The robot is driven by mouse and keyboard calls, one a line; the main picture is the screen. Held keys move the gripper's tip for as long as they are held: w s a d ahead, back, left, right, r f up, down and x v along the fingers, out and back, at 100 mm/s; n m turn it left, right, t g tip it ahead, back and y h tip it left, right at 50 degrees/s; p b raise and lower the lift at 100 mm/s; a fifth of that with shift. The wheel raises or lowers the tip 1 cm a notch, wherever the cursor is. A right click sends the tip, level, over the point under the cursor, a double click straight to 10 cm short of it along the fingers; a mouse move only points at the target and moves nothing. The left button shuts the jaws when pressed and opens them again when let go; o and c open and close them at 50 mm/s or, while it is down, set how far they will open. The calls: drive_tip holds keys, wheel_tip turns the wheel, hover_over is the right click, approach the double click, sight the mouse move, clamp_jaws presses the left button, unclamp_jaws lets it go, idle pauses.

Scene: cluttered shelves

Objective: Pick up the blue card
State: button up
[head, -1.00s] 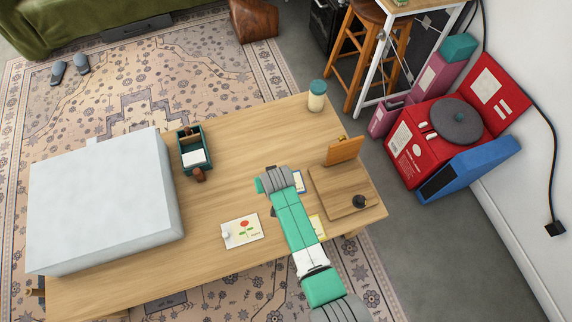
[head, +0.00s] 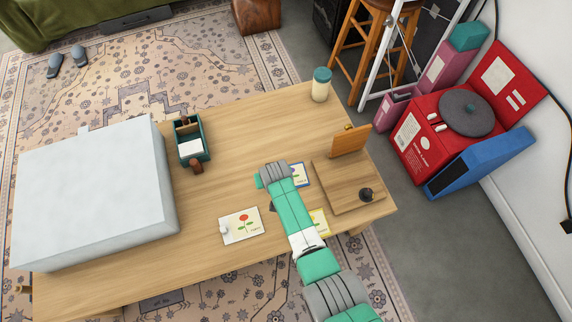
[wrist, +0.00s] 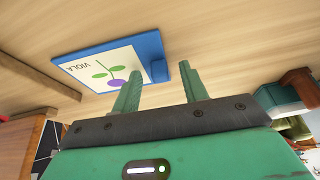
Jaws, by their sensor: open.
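The blue card (wrist: 105,62) lies on the wooden table (wrist: 215,45). It has a blue border, a white face with a purple flower and the word VIOLA, and a small blue block at one end. In the head view, only part of the blue card (head: 302,178) shows beside my arm. My gripper (wrist: 161,78) is open and empty. Its two green fingers point toward the card's block end, one on each side of the block in the wrist picture. I cannot tell how far apart they are. My arm hides the fingers in the head view.
A red-flower card (head: 243,226) and a yellow-edged card (head: 319,222) lie nearby. A wooden board (head: 335,193) with a dark knob is at right. A large white box (head: 95,195), green caddy (head: 205,150) and jar (head: 321,85) stand on the table.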

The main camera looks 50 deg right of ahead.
drive_tip(key=shift+r, duration=0.1)
clamp_jaws()
drive_tip(key=shift+r, duration=0.15)
drive_tip(key=shift+r+p, duration=0.35)
drive_tip(key=shift+p, duration=0.1)
drive_tip(key=p+v, duration=0.3)
drive_tip(key=shift+w+d+r, duration=0.15)
drive_tip(key=shift+w+r, duration=0.1)
drive_tip(key=s+a+p, duration=0.2)
drive_tip(key=s+a, duration=0.1)
drive_tip(key=s+a+p, duration=0.2)
drive_tip(key=s+a, duration=0.1)
drive_tip(key=a, duration=0.1)
drive_tip(key=s+a+r+p, duration=0.1)
drive_tip(key=s+a+p, duration=0.2)
drive_tip(key=shift+s+a, duration=0.2)
drive_tip(key=shift+s, duration=0.15)
drive_tip(key=shift+s+a+f, duration=0.1)
drive_tip(key=shift+s+a, duration=0.35)
drive_tip(key=shift+a, duration=0.1)
